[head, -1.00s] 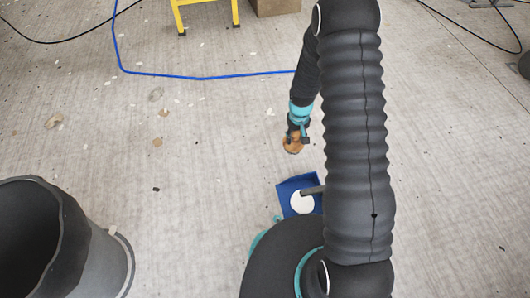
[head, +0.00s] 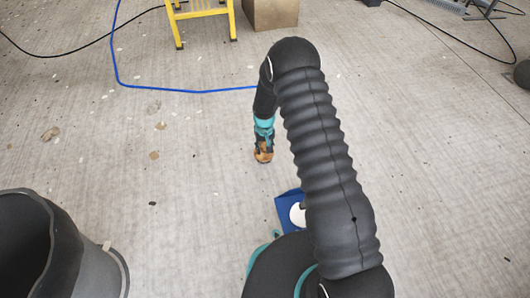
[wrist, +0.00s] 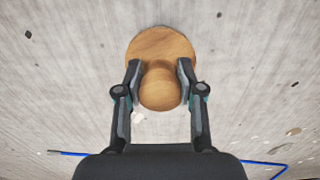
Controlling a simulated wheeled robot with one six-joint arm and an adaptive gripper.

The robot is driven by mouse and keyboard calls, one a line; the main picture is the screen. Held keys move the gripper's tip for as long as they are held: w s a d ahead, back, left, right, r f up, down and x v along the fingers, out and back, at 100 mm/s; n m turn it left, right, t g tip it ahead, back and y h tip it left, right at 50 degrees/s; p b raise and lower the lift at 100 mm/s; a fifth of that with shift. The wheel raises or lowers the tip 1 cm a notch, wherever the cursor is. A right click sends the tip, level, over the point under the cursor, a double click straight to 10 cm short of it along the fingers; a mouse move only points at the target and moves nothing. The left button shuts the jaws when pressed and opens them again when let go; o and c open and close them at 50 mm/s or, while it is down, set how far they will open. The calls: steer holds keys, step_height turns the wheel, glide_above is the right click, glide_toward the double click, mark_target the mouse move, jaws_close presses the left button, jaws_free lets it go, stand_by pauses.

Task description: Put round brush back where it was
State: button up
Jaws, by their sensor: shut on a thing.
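The round brush (wrist: 160,45) is a wooden disc with a knob handle. In the wrist view my gripper (wrist: 160,78) is shut on its knob, one finger on each side. In the head view the brush (head: 263,156) hangs below my gripper (head: 264,143), over the grey floor; I cannot tell how high. Its bristles are hidden beneath the disc.
A blue tray (head: 284,212) with a white round thing (head: 298,214) in it is partly hidden by my arm. A large dark bin (head: 90,262) stands at the lower left. A yellow step stand (head: 206,12), a cardboard box (head: 271,14) and a blue hose (head: 185,91) lie farther back. Open floor surrounds the brush.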

mark_target(265, 153)
steer(key=shift+f, duration=1.5)
steer(key=shift+f+b, duration=0.2)
steer(key=shift+b, duration=0.15)
steer(key=o, duration=1)
steer(key=shift+r, duration=0.1)
